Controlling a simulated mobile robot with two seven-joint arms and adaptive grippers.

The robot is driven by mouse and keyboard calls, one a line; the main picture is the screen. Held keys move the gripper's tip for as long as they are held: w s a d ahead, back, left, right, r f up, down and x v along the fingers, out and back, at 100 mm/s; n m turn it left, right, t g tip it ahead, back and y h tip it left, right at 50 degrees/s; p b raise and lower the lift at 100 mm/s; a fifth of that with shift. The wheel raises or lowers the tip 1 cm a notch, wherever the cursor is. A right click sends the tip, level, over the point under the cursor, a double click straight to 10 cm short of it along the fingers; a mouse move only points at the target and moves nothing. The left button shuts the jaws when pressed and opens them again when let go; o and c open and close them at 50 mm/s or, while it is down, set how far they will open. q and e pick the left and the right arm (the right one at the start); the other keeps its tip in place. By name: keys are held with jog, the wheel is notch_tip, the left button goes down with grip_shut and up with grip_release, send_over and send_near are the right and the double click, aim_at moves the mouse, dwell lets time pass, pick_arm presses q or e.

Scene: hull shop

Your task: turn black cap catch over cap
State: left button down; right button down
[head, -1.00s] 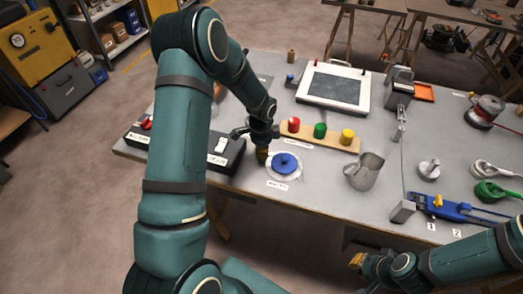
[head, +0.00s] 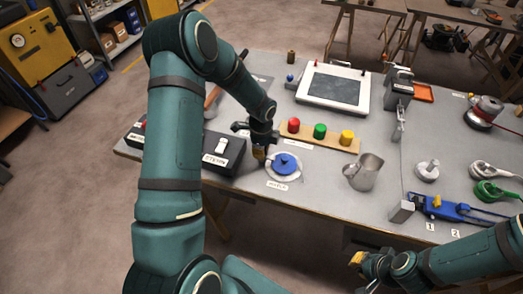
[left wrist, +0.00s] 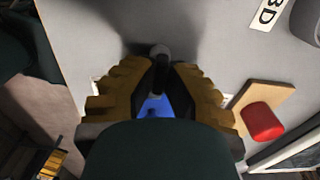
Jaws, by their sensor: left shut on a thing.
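The blue cap (head: 285,162) sits on a pale round plate (head: 291,177) near the table's front edge. My left gripper (head: 260,153) is at the cap's left side, low over the table, its fingers pointing down. In the left wrist view its yellow fingers (left wrist: 160,85) are closed around a narrow dark piece, seemingly the black cap catch (left wrist: 160,62). Part of the blue cap (left wrist: 153,106) shows between the fingers; the rest is hidden. My right gripper (head: 357,261) is off the table's front edge, away from the cap; its jaw opening is unclear.
A black labelled box (head: 222,155) stands close left of my left gripper. A wooden strip (head: 320,138) with red, green and yellow knobs lies behind the cap. A metal jug (head: 364,172) stands to the right. Bare table lies between cap and jug.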

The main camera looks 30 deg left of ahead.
pick_arm(q)
jog(key=shift+s, duration=0.1)
jog(key=c, duration=1)
grip_release()
notch_tip(320, 180, up, 12)
jog(key=shift+f, duration=0.1)
